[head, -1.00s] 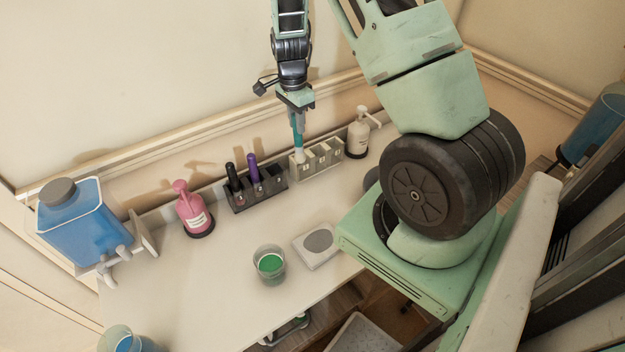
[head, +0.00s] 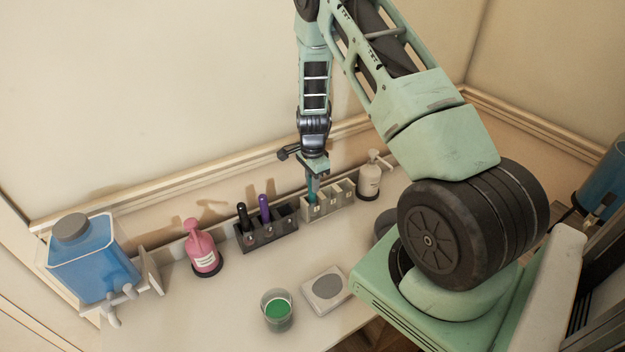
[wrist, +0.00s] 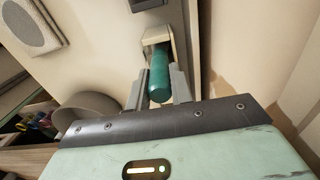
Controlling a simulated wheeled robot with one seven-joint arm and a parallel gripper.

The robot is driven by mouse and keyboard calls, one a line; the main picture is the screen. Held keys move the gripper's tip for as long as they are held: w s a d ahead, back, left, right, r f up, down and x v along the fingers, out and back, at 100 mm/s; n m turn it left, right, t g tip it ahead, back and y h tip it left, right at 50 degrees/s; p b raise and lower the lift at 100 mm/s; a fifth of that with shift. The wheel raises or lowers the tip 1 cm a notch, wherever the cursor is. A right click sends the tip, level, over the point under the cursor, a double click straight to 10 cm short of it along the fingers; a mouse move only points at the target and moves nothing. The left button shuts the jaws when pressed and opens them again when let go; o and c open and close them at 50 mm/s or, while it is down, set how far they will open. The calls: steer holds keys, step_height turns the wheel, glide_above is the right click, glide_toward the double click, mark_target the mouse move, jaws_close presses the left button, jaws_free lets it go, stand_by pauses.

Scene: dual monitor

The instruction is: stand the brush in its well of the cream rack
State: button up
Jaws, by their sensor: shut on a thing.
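The brush (head: 313,187) has a teal handle and stands about upright at the left end of the cream rack (head: 331,209). Its lower end is hidden by the rack's left well, so it seems to be inside; how deep I cannot tell. My gripper (head: 314,174) is above that well, shut on the brush's handle. In the wrist view the teal handle (wrist: 159,77) sits between my two grey fingers, with the cream rack (wrist: 153,35) behind it. The rack's other wells look empty.
A dark rack (head: 272,236) with a black and a purple marker stands to the left. A cream pump bottle (head: 369,181) is close on the right. A pink bottle (head: 203,250), a green-filled cup (head: 277,311) and a square pad (head: 326,288) stand on the table.

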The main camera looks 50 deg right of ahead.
steer(key=shift+f, duration=0.1)
steer(key=shift+f, duration=0.15)
steer(key=o, duration=0.9)
